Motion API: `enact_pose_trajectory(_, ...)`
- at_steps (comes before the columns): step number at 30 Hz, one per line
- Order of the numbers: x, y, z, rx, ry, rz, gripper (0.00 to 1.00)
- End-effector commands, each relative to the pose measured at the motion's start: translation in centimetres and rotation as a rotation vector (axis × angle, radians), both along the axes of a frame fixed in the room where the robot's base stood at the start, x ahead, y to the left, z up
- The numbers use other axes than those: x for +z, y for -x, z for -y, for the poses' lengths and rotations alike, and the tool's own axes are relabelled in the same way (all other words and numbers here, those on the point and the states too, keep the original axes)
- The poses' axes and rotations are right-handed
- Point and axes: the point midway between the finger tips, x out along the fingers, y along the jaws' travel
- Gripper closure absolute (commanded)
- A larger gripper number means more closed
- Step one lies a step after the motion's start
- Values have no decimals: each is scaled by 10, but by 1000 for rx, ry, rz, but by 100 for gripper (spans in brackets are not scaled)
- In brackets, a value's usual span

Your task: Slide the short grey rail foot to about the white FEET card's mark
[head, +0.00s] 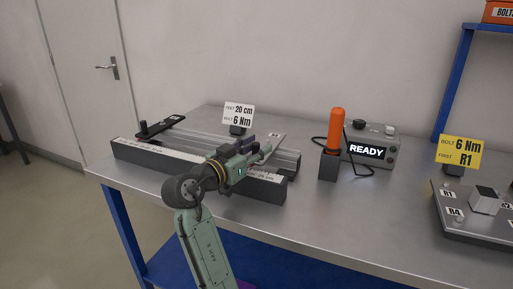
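The white FEET card (239,114) reads "FEET 20 cm, BOLT 6 Nm" and stands on a dark stand behind the rail fixture. The fixture has pale grey rails (205,132) and a dark front bar with a white scale strip (160,150). A light grey plate (275,139), perhaps the short grey rail foot, lies across the rails right of the card. My gripper (262,153) is low over the fixture at the plate's near end. My wrist hides part of the scale and rails. The fingers are too small to tell open from shut, or touching from apart.
A black foot with a knob (160,127) lies across the fixture's left end. Right of the fixture stand an orange-handled tool (336,130) in a dark holder and a grey box reading READY (368,150). A yellow card (460,150) and a dark plate (470,228) are far right.

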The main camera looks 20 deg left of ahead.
Motion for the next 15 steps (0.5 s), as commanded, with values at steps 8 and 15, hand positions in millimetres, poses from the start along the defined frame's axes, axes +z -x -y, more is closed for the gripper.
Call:
enact_pose_trajectory(8,0,48,-16,6,-1,0,62)
enact_pose_trajectory(15,0,92,-29,5,0,0,62)
